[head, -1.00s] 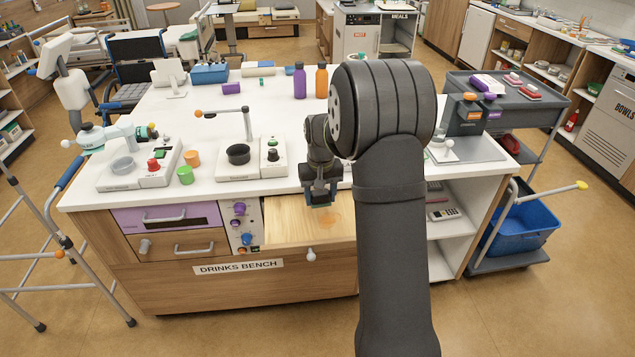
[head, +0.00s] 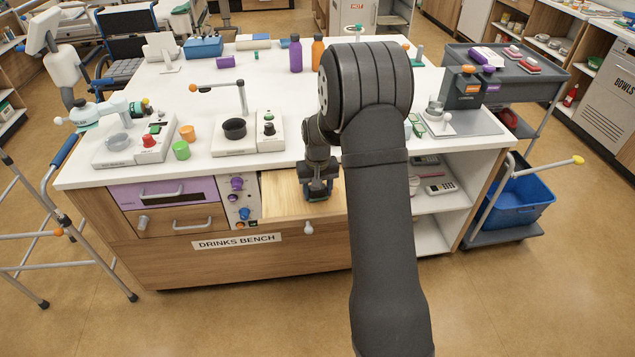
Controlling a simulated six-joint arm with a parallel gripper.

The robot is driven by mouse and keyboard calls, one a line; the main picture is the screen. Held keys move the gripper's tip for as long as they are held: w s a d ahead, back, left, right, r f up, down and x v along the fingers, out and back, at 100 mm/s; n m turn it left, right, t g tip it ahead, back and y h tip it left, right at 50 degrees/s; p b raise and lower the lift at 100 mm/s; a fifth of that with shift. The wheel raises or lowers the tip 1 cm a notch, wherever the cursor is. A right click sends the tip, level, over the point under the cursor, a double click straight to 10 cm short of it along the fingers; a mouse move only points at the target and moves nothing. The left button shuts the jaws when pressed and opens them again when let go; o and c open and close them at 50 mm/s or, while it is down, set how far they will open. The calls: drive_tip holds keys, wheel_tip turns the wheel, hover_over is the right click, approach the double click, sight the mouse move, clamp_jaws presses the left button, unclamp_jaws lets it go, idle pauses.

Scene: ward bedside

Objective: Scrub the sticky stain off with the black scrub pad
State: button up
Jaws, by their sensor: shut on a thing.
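My gripper (head: 318,188) points down at the right part of the pale wooden surface (head: 283,197) set in the front of the drinks bench. It is shut on the scrub pad (head: 318,198), of which only a small dark strip shows under the fingers. The pad is at or very near the wood; I cannot tell whether it touches. The sticky stain does not show now; the gripper and pad cover the place where a faint orange patch showed earlier.
A control panel with knobs (head: 238,200) borders the wood on the left. A white machine with a black cup (head: 234,128) stands behind it. My arm hides the bench right of the wood.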

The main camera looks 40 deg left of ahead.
drive_tip(key=shift+w+d+f, duration=0.15)
drive_tip(key=shift+w+d, duration=2.6)
drive_tip(key=shift+w, duration=0.05)
drive_tip(key=shift+c, duration=0.3)
drive_tip(key=shift+s+a, duration=2.75)
drive_tip(key=shift+s, duration=0.05)
drive_tip(key=shift+w+a, duration=0.2)
drive_tip(key=shift+a, duration=0.1)
drive_tip(key=shift+w+d, duration=0.15)
drive_tip(key=shift+w, duration=0.2)
drive_tip(key=shift+w+d, duration=2.4)
drive_tip(key=shift+d, duration=0.05)
drive_tip(key=shift+s+a, duration=2.7)
drive_tip(key=shift+d+r, duration=0.1)
drive_tip(key=shift+r, duration=4)
